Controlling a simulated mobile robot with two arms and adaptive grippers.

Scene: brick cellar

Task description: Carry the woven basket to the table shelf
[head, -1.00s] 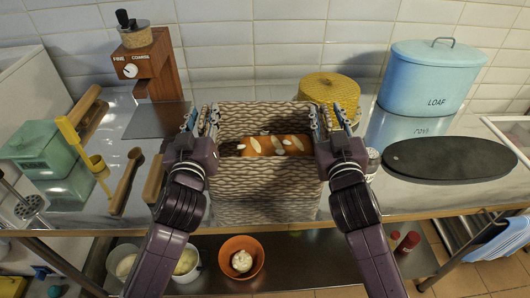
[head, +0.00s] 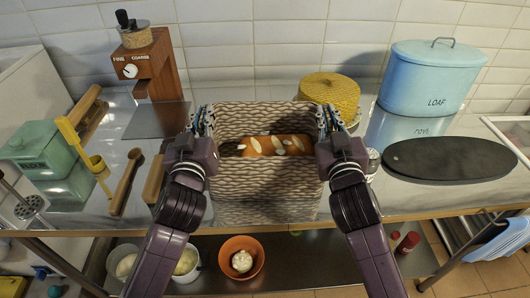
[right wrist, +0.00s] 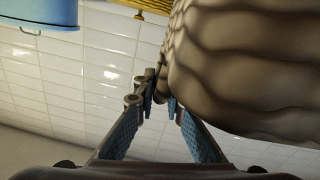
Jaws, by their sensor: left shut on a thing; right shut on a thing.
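The woven basket (head: 265,200), pale brown and open-topped, is upright at the front edge of the metal table (head: 400,202). A loaf-like orange-brown thing with pale flecks (head: 276,145) is inside. My left gripper (head: 207,120) is shut on the basket's left wall at the rim. My right gripper (head: 327,120) is shut on the right wall at the rim. In the right wrist view the basket (right wrist: 245,70) fills the upper right, with its edge between the right fingertips (right wrist: 161,98). The table shelf (head: 310,265) lies below the tabletop. The basket's underside is hidden.
An orange bowl (head: 241,274) and white tubs stand on the shelf; its right part holds red-capped things (head: 407,243). On the tabletop are a grinder (head: 145,62), green box (head: 42,148), yellow round basket (head: 329,92), blue loaf tin (head: 432,77) and dark oval board (head: 449,158).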

